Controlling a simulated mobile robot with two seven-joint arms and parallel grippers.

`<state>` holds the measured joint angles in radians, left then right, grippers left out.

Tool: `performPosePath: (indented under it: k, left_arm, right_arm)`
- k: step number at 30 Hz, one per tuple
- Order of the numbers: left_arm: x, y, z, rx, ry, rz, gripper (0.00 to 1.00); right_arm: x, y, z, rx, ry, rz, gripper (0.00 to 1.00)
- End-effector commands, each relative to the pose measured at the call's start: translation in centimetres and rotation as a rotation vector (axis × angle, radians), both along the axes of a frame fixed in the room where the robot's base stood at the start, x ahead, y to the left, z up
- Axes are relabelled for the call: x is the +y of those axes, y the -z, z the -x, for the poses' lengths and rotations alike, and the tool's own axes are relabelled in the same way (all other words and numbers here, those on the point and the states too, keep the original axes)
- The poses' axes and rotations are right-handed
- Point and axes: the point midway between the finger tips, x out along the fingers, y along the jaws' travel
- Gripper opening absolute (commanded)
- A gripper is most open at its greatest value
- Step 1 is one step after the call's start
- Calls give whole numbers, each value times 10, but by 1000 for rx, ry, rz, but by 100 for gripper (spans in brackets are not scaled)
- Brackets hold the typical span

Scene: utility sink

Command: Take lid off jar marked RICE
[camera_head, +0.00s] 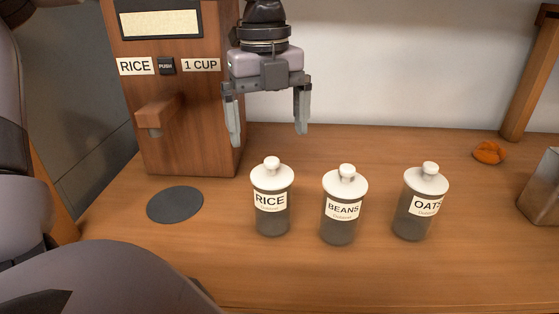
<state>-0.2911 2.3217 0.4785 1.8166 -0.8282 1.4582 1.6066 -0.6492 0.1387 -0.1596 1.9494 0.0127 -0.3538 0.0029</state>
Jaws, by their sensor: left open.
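The jar marked RICE (272,222) stands upright on the wooden counter, leftmost of three jars. Its white lid (272,181) with a round knob sits on top. My left gripper (268,133) points down with its two fingers spread apart and nothing between them. In the picture it is just above the RICE jar's knob, with a gap between the fingertips and the lid. How far behind or over the jar the fingers are is hard to tell. My right gripper is not in view.
A jar marked BEANS (341,226) and one marked OATS (413,221) stand to the right, both lidded. A wooden RICE dispenser (190,110) stands behind left, near a dark round mat (175,204). An orange item (489,152) and metal container (541,190) are at right.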

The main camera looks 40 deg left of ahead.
Motion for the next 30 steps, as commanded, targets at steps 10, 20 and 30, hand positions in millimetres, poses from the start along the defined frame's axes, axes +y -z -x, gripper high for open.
performPosePath:
  k: [10,20,30]
  left_arm:
    - [-1,16,2,5,-5,-36,100]
    - [-6,60,4,4,-7,-35,100]
    - [-6,67,4,1,-7,-36,94]
  right_arm:
    - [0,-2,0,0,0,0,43]
    - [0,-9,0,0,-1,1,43]
    - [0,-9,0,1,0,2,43]
